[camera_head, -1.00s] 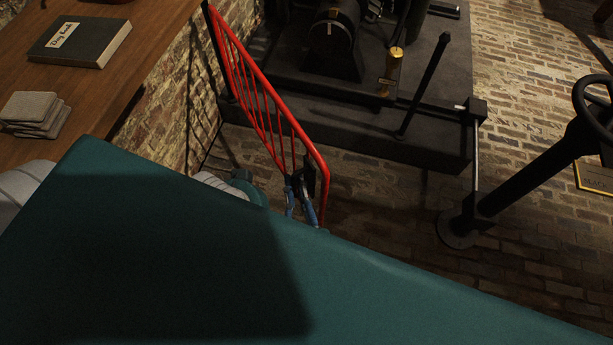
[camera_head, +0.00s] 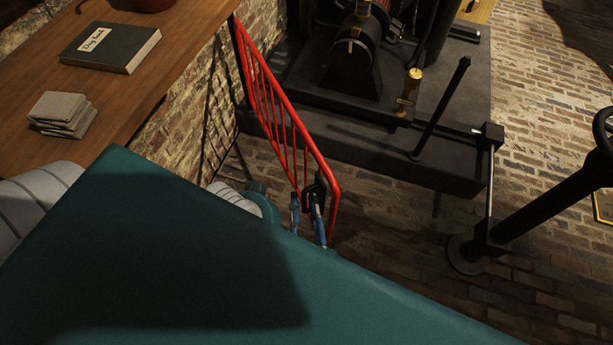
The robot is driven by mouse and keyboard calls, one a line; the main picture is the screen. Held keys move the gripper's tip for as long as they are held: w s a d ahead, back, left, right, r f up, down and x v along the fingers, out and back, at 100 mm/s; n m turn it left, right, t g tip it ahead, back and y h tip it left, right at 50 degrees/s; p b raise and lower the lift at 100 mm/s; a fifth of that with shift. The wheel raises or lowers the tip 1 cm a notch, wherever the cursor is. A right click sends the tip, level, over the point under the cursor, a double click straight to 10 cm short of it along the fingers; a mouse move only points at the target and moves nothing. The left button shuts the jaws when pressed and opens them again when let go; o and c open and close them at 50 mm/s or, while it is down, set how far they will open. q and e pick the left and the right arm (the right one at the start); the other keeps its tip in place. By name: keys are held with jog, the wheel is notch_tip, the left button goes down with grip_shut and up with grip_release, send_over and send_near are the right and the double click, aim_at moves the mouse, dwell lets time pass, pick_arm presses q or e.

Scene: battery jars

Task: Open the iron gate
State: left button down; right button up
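The iron gate (camera_head: 262,90) is red with thin bars and stands out at an angle from the brick wall. Its rounded free end carries a black latch-like part (camera_head: 314,188). My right gripper (camera_head: 307,212) has two blue fingers just below and at this part. The fingers stand apart with a gap between them, one close to or touching the black part; contact is hard to tell. The green body in front hides the rest of this gripper and the gate's lower end. My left gripper is not in view.
A wooden counter (camera_head: 165,40) with a book (camera_head: 110,47) and grey coasters (camera_head: 62,112) is at the left. A dark machine plinth (camera_head: 460,170) lies behind the gate. A black wheel column (camera_head: 545,202) stands at the right. Brick floor between them is clear.

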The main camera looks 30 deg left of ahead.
jog(key=v, duration=1.1)
jog(key=shift+s+d, duration=0.2)
jog(key=shift+s, duration=0.1)
jog(key=shift+c, duration=0.2)
